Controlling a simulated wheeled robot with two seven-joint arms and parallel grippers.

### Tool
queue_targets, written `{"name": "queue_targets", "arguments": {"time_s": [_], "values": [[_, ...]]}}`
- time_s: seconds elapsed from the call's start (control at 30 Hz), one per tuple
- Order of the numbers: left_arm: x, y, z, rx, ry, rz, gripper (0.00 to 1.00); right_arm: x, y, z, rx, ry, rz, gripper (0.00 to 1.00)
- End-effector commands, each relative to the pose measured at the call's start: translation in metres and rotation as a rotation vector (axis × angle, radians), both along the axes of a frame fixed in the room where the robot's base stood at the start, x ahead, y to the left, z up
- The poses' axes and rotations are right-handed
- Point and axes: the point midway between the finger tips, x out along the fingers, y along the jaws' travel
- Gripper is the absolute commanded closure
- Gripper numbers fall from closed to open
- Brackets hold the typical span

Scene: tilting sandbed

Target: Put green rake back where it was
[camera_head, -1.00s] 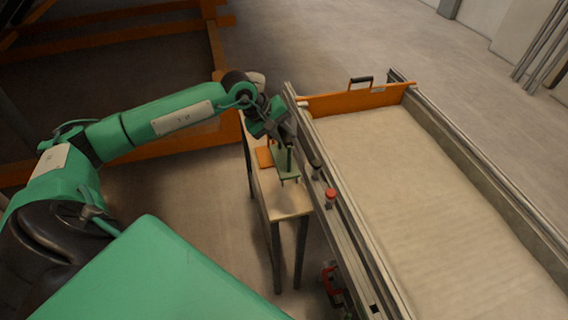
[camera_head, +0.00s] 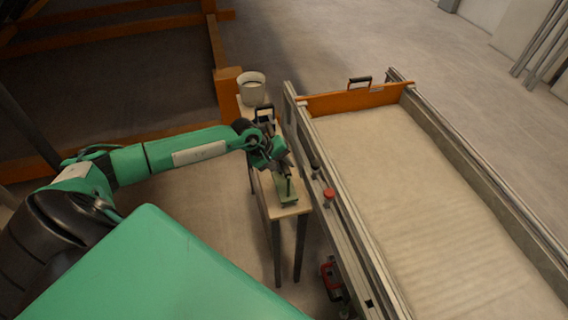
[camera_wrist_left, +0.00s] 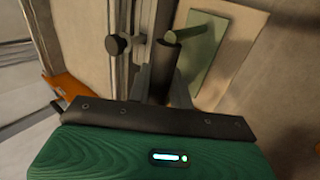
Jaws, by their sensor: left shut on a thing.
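The green rake (camera_head: 288,195) has a flat green head and an upright handle. It is at the near end of the narrow wooden side table (camera_head: 304,207), on or just above its top; I cannot tell if it touches. My left gripper (camera_head: 283,170) is above the head, shut on the handle. In the left wrist view the dark handle (camera_wrist_left: 164,52) is between the fingers, and the green head (camera_wrist_left: 207,65) shows against the pale table top. My right gripper is not in view.
The sandbed (camera_head: 420,170) is right of the side table, with a metal rail (camera_head: 318,170) and a red knob (camera_head: 329,194) along its near side. An orange board (camera_head: 350,100) crosses its far end. A pale bucket (camera_head: 252,89) stands at the table's far end.

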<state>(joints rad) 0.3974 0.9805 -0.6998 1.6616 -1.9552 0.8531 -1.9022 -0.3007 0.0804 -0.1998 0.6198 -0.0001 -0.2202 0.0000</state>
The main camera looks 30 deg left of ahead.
Motion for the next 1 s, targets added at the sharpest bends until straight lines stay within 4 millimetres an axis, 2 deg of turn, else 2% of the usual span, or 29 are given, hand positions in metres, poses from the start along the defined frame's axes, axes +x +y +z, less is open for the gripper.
{"name": "queue_targets", "arguments": {"time_s": [0.17,0.2,0.3,0.73,1.0], "values": [[0.000,0.000,-0.003,0.000,-0.002,0.000,1.00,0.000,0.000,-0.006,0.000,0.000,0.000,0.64],[0.000,0.000,-0.002,0.000,0.000,0.000,0.73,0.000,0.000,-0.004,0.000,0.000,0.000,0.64],[0.000,0.000,-0.002,0.000,0.000,0.000,0.57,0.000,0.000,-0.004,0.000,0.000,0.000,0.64],[-0.002,0.003,0.003,0.002,-0.001,0.000,0.57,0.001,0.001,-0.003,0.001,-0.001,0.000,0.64],[-0.020,0.019,0.038,0.004,-0.003,0.000,0.57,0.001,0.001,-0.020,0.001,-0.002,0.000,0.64]]}}
